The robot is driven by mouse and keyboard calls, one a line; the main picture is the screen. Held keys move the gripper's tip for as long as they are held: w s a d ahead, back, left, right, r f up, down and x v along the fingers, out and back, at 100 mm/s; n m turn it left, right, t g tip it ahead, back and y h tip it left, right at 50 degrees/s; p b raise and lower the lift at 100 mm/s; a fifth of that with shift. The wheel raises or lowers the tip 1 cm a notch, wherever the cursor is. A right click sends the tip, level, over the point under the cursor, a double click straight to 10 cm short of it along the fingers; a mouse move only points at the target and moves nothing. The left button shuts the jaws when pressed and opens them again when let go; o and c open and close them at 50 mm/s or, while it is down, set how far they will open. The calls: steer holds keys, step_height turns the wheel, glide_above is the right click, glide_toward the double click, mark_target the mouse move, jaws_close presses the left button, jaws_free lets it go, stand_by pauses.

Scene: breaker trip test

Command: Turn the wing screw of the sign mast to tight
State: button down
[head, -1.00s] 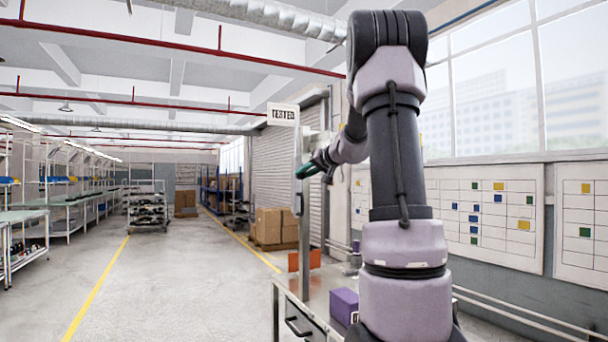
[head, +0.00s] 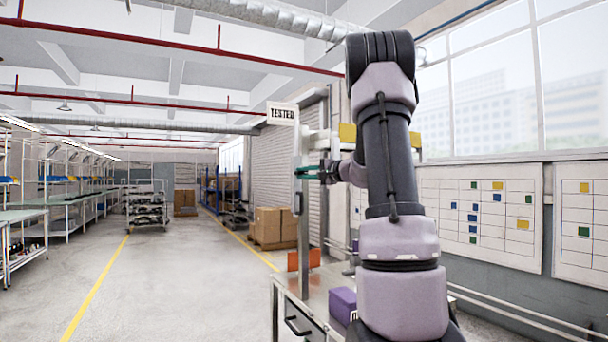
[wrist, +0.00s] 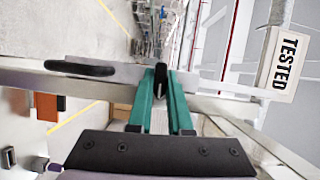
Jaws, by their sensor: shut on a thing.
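The sign mast (head: 304,225) is a grey upright post with a white "TESTED" sign (head: 282,114) at its top. In the wrist view the mast (wrist: 90,80) runs sideways across the picture, with the sign (wrist: 285,63) at the right. The wing screw (wrist: 160,78) is a small black piece on the mast, seen edge-on between my fingertips. My gripper (wrist: 161,88) has teal fingers and is shut on the wing screw. In the head view my gripper (head: 302,172) reaches the mast from the right, and the screw is too small to make out.
A metal bench (head: 325,285) stands below the mast, with an orange bin (head: 304,260) and a purple box (head: 343,303) on it. A black loop handle (wrist: 80,68) sits along the mast in the wrist view. Open floor (head: 170,290) lies to the left.

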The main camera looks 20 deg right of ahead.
steer(key=m, duration=0.2)
steer(key=m+t, duration=0.1)
steer(key=m, duration=0.1)
steer(key=shift+f+m+t, duration=0.15)
steer(key=shift+m+t, duration=0.15)
steer(key=m+t, duration=0.1)
steer(key=m, duration=0.1)
steer(key=m+t, duration=0.1)
steer(key=m, duration=0.2)
steer(key=shift+f, duration=0.1)
steer(key=m+t+h, duration=0.1)
steer(key=m, duration=0.2)
steer(key=m+h, duration=0.1)
steer(key=m, duration=0.2)
steer(key=shift+a+t+h, duration=0.1)
steer(key=shift+t+h, duration=0.2)
steer(key=shift+t, duration=0.1)
steer(key=m+h, duration=0.2)
steer(key=m, duration=0.1)
steer(key=m+h, duration=0.1)
steer(key=m, duration=0.3)
steer(key=shift+a+t+h, duration=0.1)
steer(key=shift+t+h, duration=0.3)
steer(key=shift+m, duration=0.5)
steer(key=c, duration=0.8)
jaws_free()
steer(key=shift+c, duration=0.2)
